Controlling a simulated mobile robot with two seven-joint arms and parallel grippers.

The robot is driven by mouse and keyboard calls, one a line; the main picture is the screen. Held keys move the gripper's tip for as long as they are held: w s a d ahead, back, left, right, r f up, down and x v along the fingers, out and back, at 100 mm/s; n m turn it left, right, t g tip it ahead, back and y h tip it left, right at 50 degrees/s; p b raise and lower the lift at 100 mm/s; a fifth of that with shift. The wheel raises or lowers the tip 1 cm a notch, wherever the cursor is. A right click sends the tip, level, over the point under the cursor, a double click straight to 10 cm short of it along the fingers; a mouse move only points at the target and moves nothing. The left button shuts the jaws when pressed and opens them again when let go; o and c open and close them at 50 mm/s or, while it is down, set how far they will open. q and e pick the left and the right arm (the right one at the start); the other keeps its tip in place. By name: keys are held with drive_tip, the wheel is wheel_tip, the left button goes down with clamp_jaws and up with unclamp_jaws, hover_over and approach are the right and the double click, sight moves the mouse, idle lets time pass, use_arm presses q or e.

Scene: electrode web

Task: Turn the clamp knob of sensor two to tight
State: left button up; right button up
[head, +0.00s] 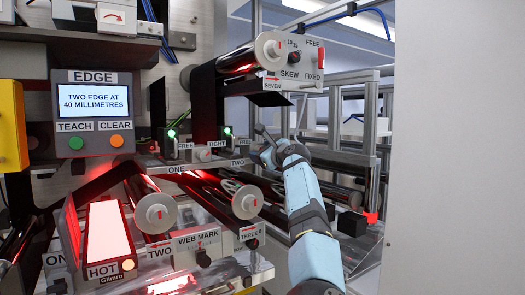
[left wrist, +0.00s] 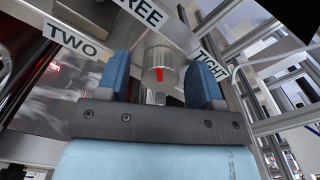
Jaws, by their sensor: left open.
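The clamp knob of sensor two (left wrist: 160,65) is a grey ribbed cylinder with a red mark on its face. In the left wrist view it stands between the two blue fingers of my left gripper (left wrist: 160,78), which is open with gaps visible on both sides. The FREE label (left wrist: 141,12) is above the knob, the TIGHT label (left wrist: 210,68) to its right, and the TWO label (left wrist: 72,40) to the left. The red mark points at neither label clearly. In the head view my left gripper (head: 266,146) is at the rail's right end and hides this knob. My right gripper is out of view.
Sensor one's knob (head: 204,154) is on the same rail, left of the gripper. Rollers (head: 247,202) and the web mark panel (head: 198,241) lie below. The skew panel (head: 293,62) is above. Metal frame posts (head: 371,140) stand close on the right.

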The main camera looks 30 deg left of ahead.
use_arm(q)
drive_tip(key=shift+d, duration=0.1)
drive_tip(key=shift+c, duration=0.8)
drive_tip(key=c, duration=0.8)
drive_tip(key=shift+o, duration=0.2)
